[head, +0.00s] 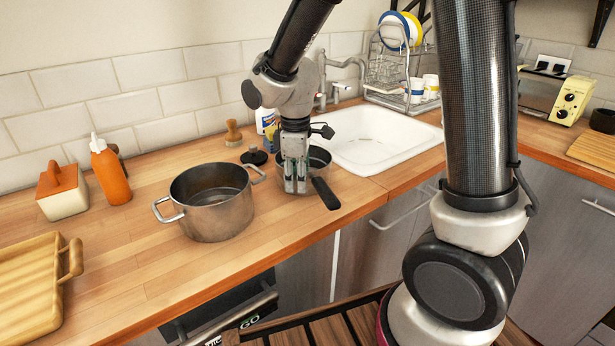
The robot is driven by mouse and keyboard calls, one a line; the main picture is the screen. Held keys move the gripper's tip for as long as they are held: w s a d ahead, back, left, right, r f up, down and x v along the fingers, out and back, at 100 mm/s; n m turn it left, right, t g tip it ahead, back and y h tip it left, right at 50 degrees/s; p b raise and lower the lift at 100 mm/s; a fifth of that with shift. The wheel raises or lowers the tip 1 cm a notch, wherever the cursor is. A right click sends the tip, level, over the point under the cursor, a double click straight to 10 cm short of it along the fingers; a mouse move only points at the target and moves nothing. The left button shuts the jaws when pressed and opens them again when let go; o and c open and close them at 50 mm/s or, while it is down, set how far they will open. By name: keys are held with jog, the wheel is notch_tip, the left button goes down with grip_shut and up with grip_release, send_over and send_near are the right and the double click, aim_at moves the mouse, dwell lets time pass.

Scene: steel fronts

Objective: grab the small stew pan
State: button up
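The small stew pan (319,157) is a grey metal pan on the wooden counter, just left of the sink. Its black handle (325,193) points toward the front edge of the counter. My gripper (295,187) points straight down at the pan's near left side and hides part of its wall and rim. The fingers look close together. I cannot tell whether they touch the pan or have its wall between them.
A larger two-handled pot (212,215) stands close on the left. A white sink (375,140) lies to the right. A black-topped item (254,156), a wooden brush (233,134) and bottles (265,120) stand behind. The counter's front edge is near the pan handle.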

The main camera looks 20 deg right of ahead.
jog(key=shift+c, duration=0.3)
grip_shut()
jog(key=shift+r, duration=0.1)
